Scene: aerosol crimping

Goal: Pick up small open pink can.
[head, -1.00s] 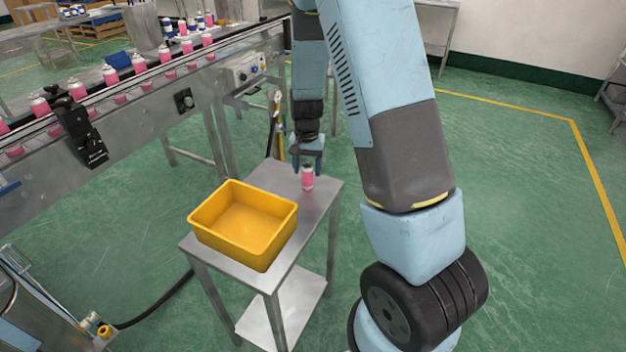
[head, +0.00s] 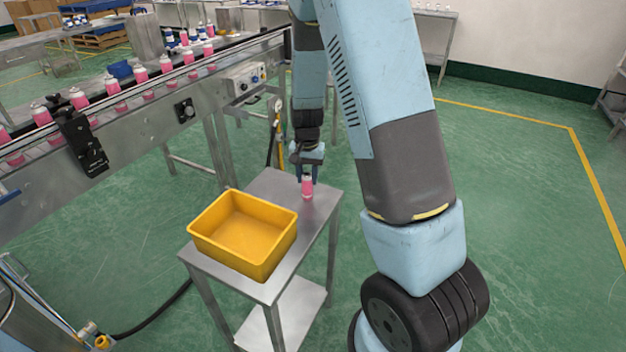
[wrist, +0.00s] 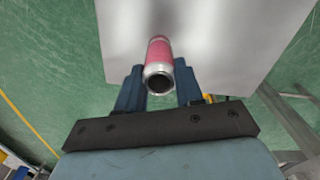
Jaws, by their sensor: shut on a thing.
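The small pink can (head: 307,188) stands upright near the far right end of the metal table. In the wrist view the can (wrist: 159,56) shows its open silver mouth, with a dark inside, between the two blue fingers. My gripper (head: 307,176) reaches down over the can's top from above. In the wrist view my gripper (wrist: 159,82) has one finger on each side of the can's neck, shut on it. The can's base appears to be on the tabletop; I cannot tell of any gap.
A yellow bin (head: 243,233), empty, sits on the metal table (head: 272,181) to the left of the can. A conveyor (head: 150,105) with several pink cans runs along the left. The green floor to the right is clear.

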